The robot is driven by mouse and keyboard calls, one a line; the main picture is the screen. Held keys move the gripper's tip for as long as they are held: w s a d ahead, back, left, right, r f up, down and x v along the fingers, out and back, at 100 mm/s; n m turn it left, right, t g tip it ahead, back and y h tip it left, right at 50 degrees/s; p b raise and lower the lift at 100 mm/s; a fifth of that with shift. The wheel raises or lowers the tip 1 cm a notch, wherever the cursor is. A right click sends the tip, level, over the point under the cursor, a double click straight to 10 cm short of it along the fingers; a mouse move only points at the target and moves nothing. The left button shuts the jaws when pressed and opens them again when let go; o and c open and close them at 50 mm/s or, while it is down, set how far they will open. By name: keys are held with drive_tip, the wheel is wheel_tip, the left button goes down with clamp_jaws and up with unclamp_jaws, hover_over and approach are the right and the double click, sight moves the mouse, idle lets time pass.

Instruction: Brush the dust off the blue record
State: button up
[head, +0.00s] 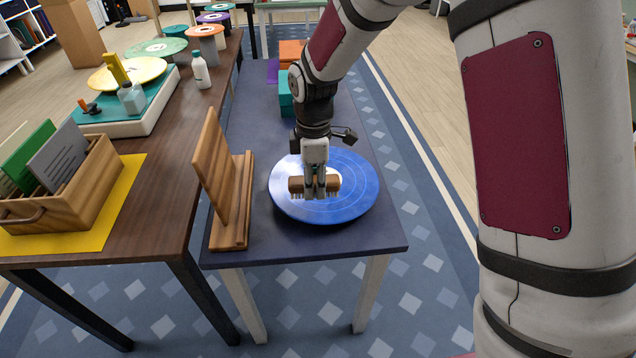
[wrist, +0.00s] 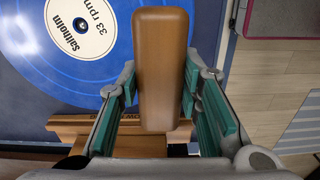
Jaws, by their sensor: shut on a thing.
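The blue record (head: 352,182) lies flat on the narrow dark blue table, near its front. In the wrist view the record (wrist: 65,72) fills the upper left, with a white label reading "33 rpm". My gripper (head: 315,188) is shut on a wooden brush (head: 297,185), above the middle of the record. The brush has pale bristles pointing down; I cannot tell whether they touch the record. In the wrist view the smooth brown back of the brush (wrist: 162,60) sits between the green finger pads. I cannot make out dust.
A wooden stand (head: 216,175) stands upright just left of the record. Teal and orange boxes (head: 287,90) sit farther back on the same table. A brown table (head: 165,160) on the left carries a wooden file box (head: 75,195), a turntable (head: 140,112) and a white bottle (head: 201,72).

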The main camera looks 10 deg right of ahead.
drive_tip(key=shift+r+p, duration=0.6)
drive_tip(key=shift+r, duration=0.55)
